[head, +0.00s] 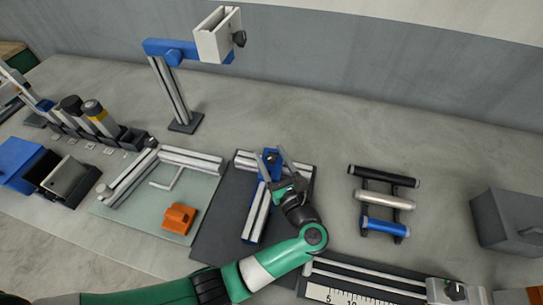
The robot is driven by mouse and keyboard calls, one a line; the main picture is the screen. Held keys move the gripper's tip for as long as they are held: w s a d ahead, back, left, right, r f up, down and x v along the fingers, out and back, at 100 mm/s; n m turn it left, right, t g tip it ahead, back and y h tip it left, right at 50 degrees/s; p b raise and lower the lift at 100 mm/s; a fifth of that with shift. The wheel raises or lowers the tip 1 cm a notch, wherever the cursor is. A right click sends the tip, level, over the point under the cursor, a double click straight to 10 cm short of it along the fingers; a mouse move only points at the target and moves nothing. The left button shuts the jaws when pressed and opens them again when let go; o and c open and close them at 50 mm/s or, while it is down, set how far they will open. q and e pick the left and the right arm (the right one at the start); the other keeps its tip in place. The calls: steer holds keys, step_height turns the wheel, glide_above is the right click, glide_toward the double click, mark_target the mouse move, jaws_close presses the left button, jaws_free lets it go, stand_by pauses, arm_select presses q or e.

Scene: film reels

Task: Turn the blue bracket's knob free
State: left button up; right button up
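A blue bracket (275,173) sits on a short upright-lying aluminium profile on the dark mat in the middle. A small dark knob (271,157) shows on its top. My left gripper (270,157) is over the bracket, its two grey fingers apart, one on each side of the knob. I cannot tell whether the fingers touch it. The gripper's body and wrist hide part of the bracket and profile. My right gripper is not in view.
A post with a blue arm and pale box (218,38) stands at the back. An orange block (180,218) lies on the pale green mat, left. A rack of bars (384,200) and a grey box (507,219) stand right. A ruler fixture (365,297) lies in front.

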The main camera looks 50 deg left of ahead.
arm_select(q)
steer(key=v, duration=1.1)
steer(key=shift+s+d, duration=0.15)
steer(key=shift+d, duration=0.2)
steer(key=shift+r, duration=0.1)
